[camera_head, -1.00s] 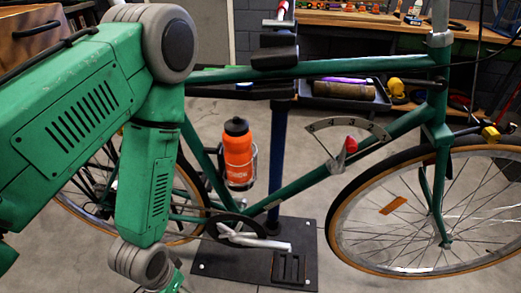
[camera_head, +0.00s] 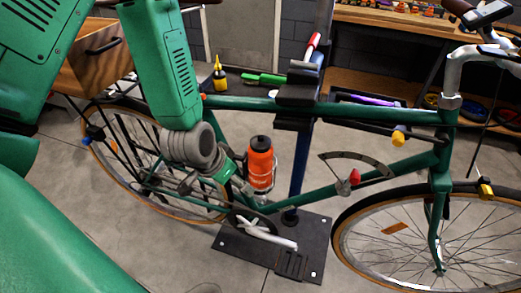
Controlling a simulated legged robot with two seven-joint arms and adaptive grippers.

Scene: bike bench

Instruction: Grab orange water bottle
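The orange water bottle (camera_head: 260,168) with a black cap stands upright in a metal cage on the green bike frame (camera_head: 370,112). My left arm comes down from the upper left. My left gripper (camera_head: 236,178) is just left of the bottle, close to its side. Its fingers are small and dark against the bike parts, so I cannot tell whether they are open or touch the bottle. My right gripper is not in view.
A repair stand clamp (camera_head: 297,92) holds the top tube, above a black base plate (camera_head: 270,255). The rear wheel (camera_head: 110,135) is behind my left arm. A wooden drawer box (camera_head: 95,65) is at the upper left. A workbench (camera_head: 400,22) runs along the back.

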